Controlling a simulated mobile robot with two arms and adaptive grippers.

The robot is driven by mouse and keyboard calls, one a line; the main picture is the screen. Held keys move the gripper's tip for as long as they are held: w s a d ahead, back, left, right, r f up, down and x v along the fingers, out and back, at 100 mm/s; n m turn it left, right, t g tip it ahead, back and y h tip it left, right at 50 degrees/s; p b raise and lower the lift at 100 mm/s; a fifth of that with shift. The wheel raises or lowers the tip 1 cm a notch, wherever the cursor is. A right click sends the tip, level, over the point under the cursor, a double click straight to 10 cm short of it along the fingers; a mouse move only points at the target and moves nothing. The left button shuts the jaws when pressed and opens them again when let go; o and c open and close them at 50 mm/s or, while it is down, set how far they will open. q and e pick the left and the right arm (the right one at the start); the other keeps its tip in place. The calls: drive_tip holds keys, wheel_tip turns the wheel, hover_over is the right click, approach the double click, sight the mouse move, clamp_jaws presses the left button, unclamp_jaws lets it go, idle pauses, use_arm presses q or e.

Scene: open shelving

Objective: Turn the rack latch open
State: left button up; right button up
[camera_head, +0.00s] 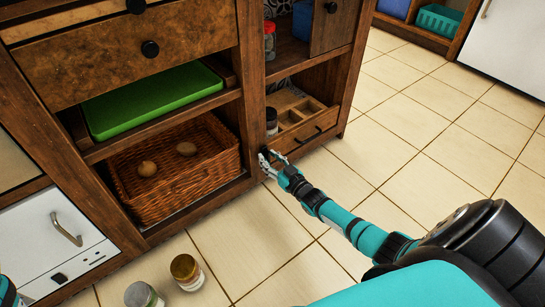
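My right gripper (267,162) reaches in from the lower right, low at the wooden post between the basket bay and the drawer bay. A small dark piece (264,155), possibly the rack latch, shows at its fingertips. The fingers partly cover it, so I cannot tell its shape, its angle or whether they grip it. A teal part of my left arm shows at the lower left edge; its gripper is out of view.
The shelving holds a green tray (150,98), a wicker basket (190,197) with round items, and a low divided drawer (302,124). Two jars (186,272) stand on the floor at the lower left. The tiled floor (400,150) at right is clear.

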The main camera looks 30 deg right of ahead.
drive_tip(key=s+d, duration=0.1)
drive_tip(key=s, duration=1.1)
drive_tip(key=shift+a, duration=0.1)
